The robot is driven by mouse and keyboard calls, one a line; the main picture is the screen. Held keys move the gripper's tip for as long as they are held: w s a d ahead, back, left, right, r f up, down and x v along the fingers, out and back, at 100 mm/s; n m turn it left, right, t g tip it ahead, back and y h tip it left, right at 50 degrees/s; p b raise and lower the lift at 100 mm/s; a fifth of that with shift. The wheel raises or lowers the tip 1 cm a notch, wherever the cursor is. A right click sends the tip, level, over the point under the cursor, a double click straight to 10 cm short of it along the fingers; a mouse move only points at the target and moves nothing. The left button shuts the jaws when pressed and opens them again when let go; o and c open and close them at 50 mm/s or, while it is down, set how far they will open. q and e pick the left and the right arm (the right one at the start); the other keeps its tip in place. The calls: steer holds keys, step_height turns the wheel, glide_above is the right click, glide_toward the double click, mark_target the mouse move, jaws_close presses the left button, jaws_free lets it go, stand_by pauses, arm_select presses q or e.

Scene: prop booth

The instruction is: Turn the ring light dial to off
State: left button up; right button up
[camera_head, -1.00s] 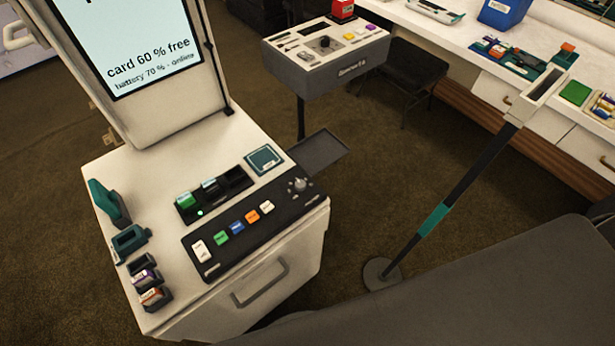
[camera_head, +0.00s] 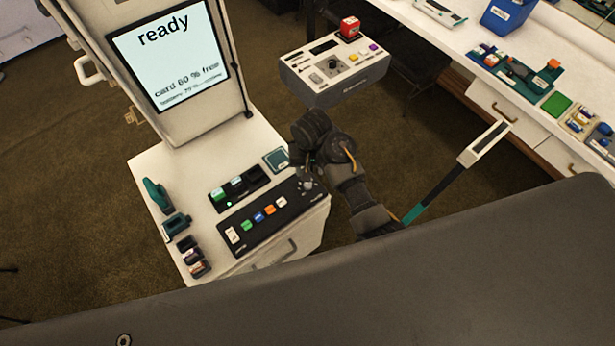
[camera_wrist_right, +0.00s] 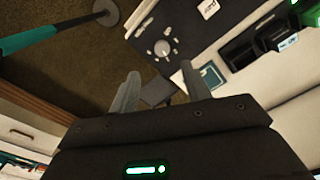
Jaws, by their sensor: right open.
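A silver round dial (camera_head: 306,184) with small marks around it sits at the right end of the black button panel (camera_head: 262,222) on the white kiosk. In the right wrist view the dial (camera_wrist_right: 163,48) lies just beyond my right fingertips, apart from them. My right gripper (camera_wrist_right: 160,70) is open and empty, its two fingers pointing towards the panel. In the head view my right arm stands just behind and right of the dial, and its fingers are hard to make out. The dial's lettering is too small to read. My left gripper is not in view.
The kiosk screen (camera_head: 173,55) reads "ready". Coloured buttons line the panel, with a dark slot block (camera_head: 262,176) behind it. A grey box (camera_head: 340,70) with another black knob stands behind. A teal-banded pole (camera_head: 440,188) is at right, near a white counter (camera_head: 430,35).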

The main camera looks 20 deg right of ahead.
mark_target(308, 185)
steer(key=f, duration=0.3)
steer(key=f+p, duration=0.1)
steer(key=f, duration=0.6)
steer(key=shift+w+a, duration=0.2)
steer(key=shift+w, duration=0.1)
steer(key=c, duration=1)
